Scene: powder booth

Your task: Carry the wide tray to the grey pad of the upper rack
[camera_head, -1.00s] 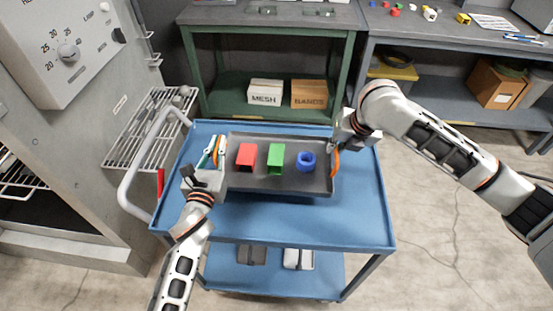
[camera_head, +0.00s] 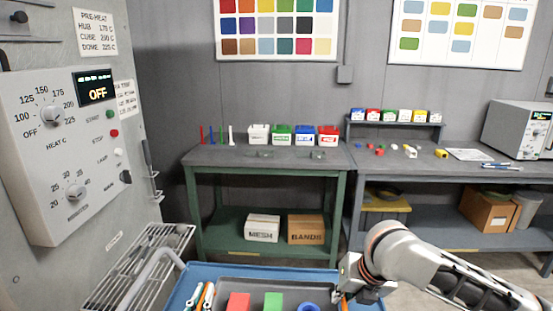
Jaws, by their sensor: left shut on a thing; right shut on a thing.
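The wide dark grey tray (camera_head: 270,285) shows at the bottom edge of the head view, over the blue cart (camera_head: 193,275); I cannot tell whether it touches the cart. It holds a red block (camera_head: 238,302), a green block (camera_head: 273,302) and a blue ring (camera_head: 308,307), all cut off by the frame. My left gripper (camera_head: 204,297) is shut on the tray's left end, and my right gripper (camera_head: 343,298) on its right end. A wire rack (camera_head: 150,262) juts out from the oven at left. I cannot make out a grey pad on it.
The oven control panel (camera_head: 70,150) stands at left, with a grey curved handle (camera_head: 150,275) near the rack. A green-framed table (camera_head: 265,158) with small tubs and a grey workbench (camera_head: 430,160) stand behind the cart. Some floor shows between cart and table.

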